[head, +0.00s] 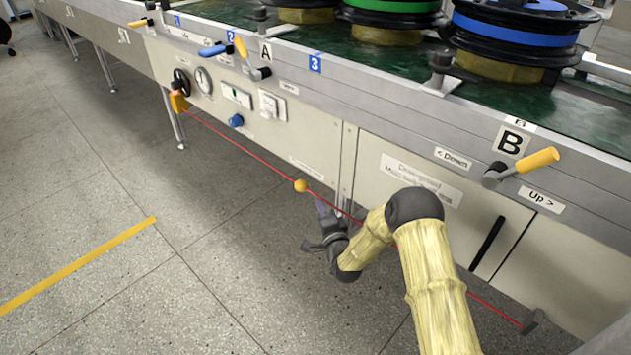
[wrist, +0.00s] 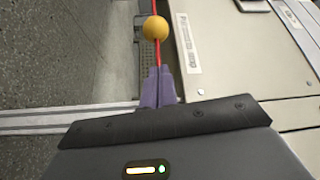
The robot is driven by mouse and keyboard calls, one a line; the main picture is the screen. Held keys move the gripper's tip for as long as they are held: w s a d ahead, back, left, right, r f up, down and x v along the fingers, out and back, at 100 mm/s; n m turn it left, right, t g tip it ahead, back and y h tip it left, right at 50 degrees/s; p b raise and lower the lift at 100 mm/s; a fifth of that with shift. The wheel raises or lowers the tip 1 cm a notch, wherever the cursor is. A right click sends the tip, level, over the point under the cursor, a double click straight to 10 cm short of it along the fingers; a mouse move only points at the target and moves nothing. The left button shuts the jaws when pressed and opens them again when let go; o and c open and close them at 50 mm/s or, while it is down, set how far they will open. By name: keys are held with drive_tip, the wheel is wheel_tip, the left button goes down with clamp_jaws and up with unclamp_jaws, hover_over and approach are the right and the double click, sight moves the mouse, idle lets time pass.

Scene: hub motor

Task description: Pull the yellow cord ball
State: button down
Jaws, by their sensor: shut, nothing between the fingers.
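The yellow cord ball (head: 300,185) hangs on a taut red cord (head: 250,155) that runs along the front of the machine. In the wrist view the ball (wrist: 155,28) is just ahead of my fingertips, with a small gap between. My gripper (head: 321,207) is beside the cord, just below and right of the ball in the head view. In the wrist view my gripper's purple fingers (wrist: 158,84) are shut together, in line with the red cord, and the ball is outside them. Whether the fingers touch the cord cannot be told.
An orange box (head: 179,102) holds the cord's far end. A black door handle (head: 487,243) is right of my arm. The floor to the left is clear.

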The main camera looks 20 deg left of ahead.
sight(300, 189)
drive_tip(key=b+x, duration=0.5)
drive_tip(key=x, duration=0.4)
drive_tip(key=shift+w+b, duration=0.35)
drive_tip(key=shift+w, duration=0.05)
drive_tip(key=shift+a, duration=0.15)
drive_tip(key=s+p, duration=0.1)
drive_tip(key=s, duration=0.1)
drive_tip(key=s+a+p, duration=0.1)
drive_tip(key=shift+s+a+r, duration=0.15)
drive_tip(key=shift+s+a, duration=0.1)
drive_tip(key=shift+s, duration=0.1)
drive_tip(key=shift+s+a, duration=0.15)
drive_tip(key=shift+s, duration=0.15)
